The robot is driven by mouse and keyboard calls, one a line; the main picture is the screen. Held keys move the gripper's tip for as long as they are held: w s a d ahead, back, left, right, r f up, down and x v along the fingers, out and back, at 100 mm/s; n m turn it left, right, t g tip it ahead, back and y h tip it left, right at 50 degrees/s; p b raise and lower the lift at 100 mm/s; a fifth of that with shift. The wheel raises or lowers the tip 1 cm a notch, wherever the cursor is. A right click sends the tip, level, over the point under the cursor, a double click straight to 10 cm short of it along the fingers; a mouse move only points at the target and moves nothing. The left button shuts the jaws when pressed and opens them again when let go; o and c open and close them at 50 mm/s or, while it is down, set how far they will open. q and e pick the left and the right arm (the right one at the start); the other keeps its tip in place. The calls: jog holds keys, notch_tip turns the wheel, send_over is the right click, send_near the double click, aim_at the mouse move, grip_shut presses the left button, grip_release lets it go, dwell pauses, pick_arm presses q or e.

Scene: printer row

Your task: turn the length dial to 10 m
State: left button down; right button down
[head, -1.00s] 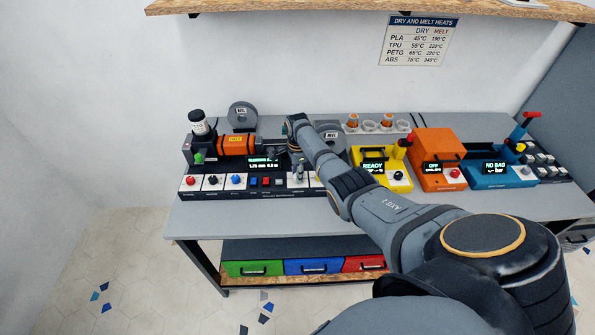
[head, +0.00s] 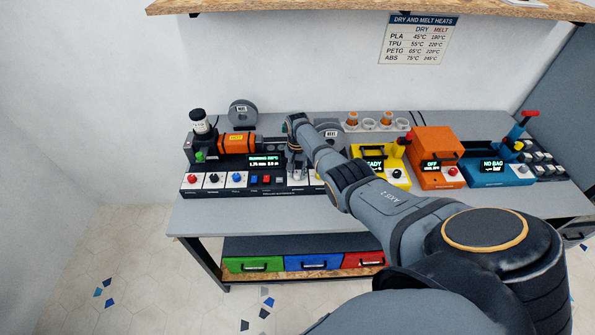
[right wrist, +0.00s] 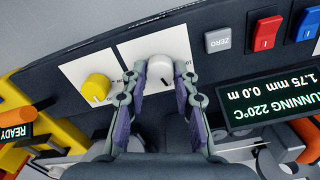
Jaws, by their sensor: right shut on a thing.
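My right gripper (right wrist: 160,82) is shut on a white dial (right wrist: 160,68) on the front panel, one fingertip on each side of it. Its panel carries small marks, mostly hidden by the fingers, and I cannot read its name. A yellow dial (right wrist: 97,88) sits on a white plate beside it, apart from the fingers. The display (right wrist: 270,103) reads running, 220°C, 1.75 mm and 0.0 m; it also shows in the head view (head: 268,161). In the head view my right gripper (head: 296,172) is at the long dark machine. My left gripper is not in view.
A grey ZERO button (right wrist: 217,40) and a red switch (right wrist: 266,33) sit close to the white dial. A yellow machine (head: 372,153), an orange box (head: 437,152) and a blue machine (head: 500,170) stand to the right. The table's front strip (head: 240,214) is clear.

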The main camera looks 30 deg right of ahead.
aim_at(297, 173)
jog(key=n, duration=0.6)
jog(key=shift+n, duration=0.3)
jog(key=n, duration=0.6)
dwell(0.4)
jog(key=c, duration=1)
grip_release()
notch_tip(297, 173, up, 12)
